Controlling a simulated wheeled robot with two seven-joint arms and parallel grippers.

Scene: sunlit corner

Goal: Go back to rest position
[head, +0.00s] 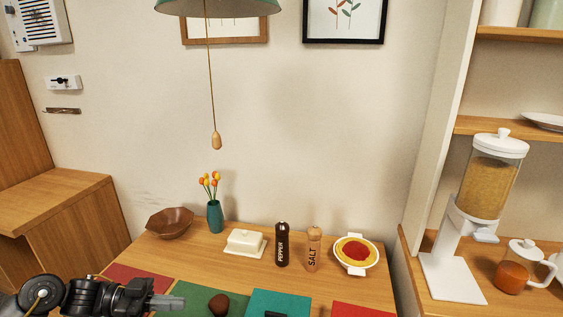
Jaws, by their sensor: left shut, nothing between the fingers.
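My left gripper (167,302) comes in from the lower left of the head view. Its fingers are shut with nothing held, and they point right above the near left part of the wooden table (190,262). A dark brown round thing (218,304) lies on the green mat (192,296), a little right of the fingertips and apart from them in the picture. My right gripper is not in view.
On the table stand a brown bowl (170,223), a teal vase (215,217), a butter dish (246,241), pepper (282,246) and salt (313,249) mills and a pie dish (356,254). A lamp (217,6) hangs above. A cereal dispenser (487,185) stands at right.

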